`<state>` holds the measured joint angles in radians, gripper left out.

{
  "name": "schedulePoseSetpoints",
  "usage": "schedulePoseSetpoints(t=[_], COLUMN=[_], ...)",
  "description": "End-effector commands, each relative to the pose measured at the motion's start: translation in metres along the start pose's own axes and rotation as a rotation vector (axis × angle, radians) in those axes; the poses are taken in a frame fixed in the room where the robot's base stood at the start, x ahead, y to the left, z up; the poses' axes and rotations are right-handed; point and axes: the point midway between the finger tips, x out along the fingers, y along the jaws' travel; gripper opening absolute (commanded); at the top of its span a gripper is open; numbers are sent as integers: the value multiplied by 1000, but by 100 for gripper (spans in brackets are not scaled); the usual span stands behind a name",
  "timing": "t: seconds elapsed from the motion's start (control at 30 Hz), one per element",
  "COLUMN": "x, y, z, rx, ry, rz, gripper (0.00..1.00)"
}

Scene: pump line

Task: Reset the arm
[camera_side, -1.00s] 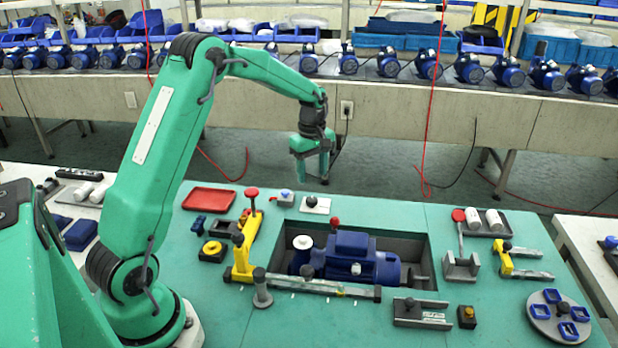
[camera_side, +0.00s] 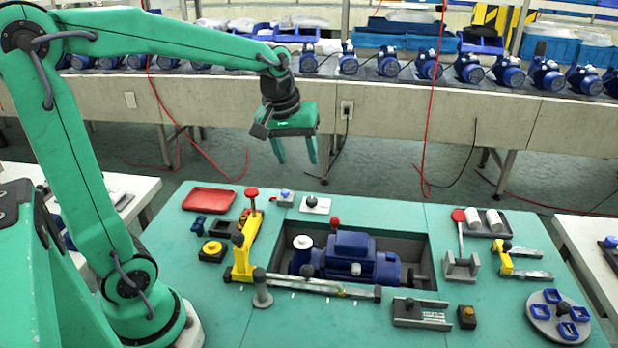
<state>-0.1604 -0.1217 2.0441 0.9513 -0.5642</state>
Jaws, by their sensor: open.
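My gripper (camera_side: 297,160) hangs in the air above the far edge of the green table, its two green fingers apart and pointing down. It is open with nothing between the fingers. The green table (camera_side: 330,328) lies below and in front of it. A blue pump (camera_side: 352,258) rests in the grey recess in the middle of the table. My gripper is well above the pump and touches nothing.
A red tray (camera_side: 209,199), a yellow clamp (camera_side: 243,258), a red-knobbed lever stand (camera_side: 461,262) and a round plate with blue parts (camera_side: 559,315) stand on the table. Behind, a conveyor (camera_side: 400,105) carries several blue pumps. Red cables (camera_side: 431,100) hang between.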

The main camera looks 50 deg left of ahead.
Motion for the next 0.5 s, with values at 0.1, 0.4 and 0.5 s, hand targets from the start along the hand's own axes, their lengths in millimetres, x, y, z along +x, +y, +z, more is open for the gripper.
schedulePoseSetpoints(t=[0.1, 0.4, 0.5], x=[-15, -37, -40], y=[-4, -18, -25], z=[22, 74, 91], rx=[104, 360, 446], ry=[28, 96, 120], rz=[24, 73, 86], gripper=[52, 52, 52])
